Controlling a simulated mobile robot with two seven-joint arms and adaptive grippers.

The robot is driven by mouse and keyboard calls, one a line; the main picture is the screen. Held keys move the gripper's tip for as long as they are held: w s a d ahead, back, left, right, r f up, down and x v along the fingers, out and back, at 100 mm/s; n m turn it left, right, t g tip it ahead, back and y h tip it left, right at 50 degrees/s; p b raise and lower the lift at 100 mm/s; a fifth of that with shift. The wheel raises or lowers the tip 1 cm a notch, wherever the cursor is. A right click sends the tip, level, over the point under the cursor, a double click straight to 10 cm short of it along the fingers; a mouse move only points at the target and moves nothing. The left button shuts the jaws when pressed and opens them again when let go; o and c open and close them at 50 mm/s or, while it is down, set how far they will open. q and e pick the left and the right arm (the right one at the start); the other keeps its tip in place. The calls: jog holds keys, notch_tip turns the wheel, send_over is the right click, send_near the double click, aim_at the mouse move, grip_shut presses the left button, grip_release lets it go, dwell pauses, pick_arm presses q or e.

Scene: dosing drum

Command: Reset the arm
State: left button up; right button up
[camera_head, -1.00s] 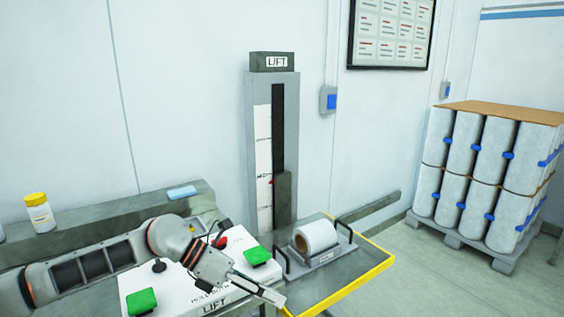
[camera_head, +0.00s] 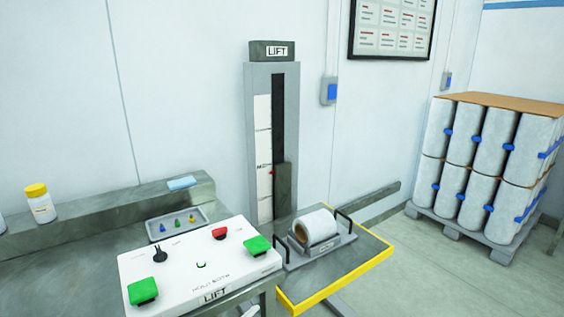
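No gripper or arm shows in the head view. The white control panel (camera_head: 180,270) labelled LIFT lies in the lower left, fully uncovered. It carries a green button (camera_head: 143,291) at its left, a green button (camera_head: 257,246) at its right, a red button (camera_head: 220,233) and a black knob (camera_head: 159,253). The lift column (camera_head: 258,140) stands against the wall with a small red pointer on its scale. A platform (camera_head: 356,270) with a yellow edge is beside the panel and bears a cradle with two black handles and a white roll (camera_head: 316,227).
A small tray (camera_head: 176,222) with several coloured pieces sits behind the panel. A yellow-capped bottle (camera_head: 40,204) and a blue cloth (camera_head: 182,183) are on the ledge. A pallet (camera_head: 462,226) of white drums stands at the right. Open floor lies between pallet and platform.

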pick_arm(q)
jog(key=s+a+f+n+g+y, duration=0.2)
jog(key=s+a+f+n+y, duration=0.2)
jog(key=s+a+f, duration=0.3)
jog(key=s+a+f+n+g+y, duration=0.2)
jog(key=s+a+f+n, duration=0.4)
jog(key=f, duration=0.8)
jog(key=s+a+y, duration=0.1)
jog(key=s, duration=0.2)
jog(key=shift+s+a+f+n+g+y, duration=0.15)
jog(key=shift+s+n+g+y, duration=0.15)
jog(key=shift+n+g+y, duration=0.1)
